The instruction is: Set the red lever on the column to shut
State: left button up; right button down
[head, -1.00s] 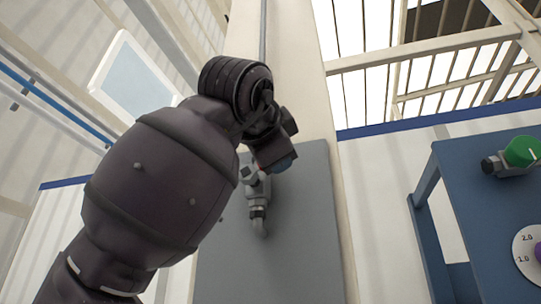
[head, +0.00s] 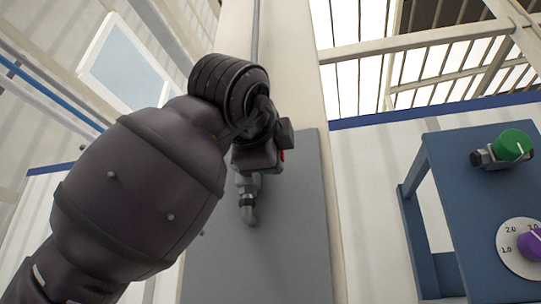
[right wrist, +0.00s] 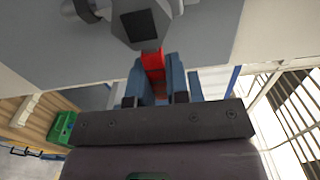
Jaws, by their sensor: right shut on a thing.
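The red lever (right wrist: 153,63) sits on a grey valve (right wrist: 140,22) in the right wrist view. My right gripper (right wrist: 155,85) is shut on it, one blue finger on each side. In the head view the gripper (head: 268,155) covers the upper part of the valve, and only a small red patch of the lever (head: 282,156) shows. The valve's bent grey pipe (head: 248,208) hangs below, on a grey plate (head: 285,240) on the pale column (head: 290,70). The lever's set position cannot be read. My left gripper is not seen.
A blue panel or table (head: 460,190) at the right carries a green knob (head: 513,145) and a white dial (head: 515,262) with a purple knob. A gap separates it from the column. A green object (right wrist: 62,127) shows at lower left in the right wrist view.

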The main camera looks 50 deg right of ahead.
jog(key=shift+f, duration=0.1)
jog(key=c, duration=1.1)
grip_release()
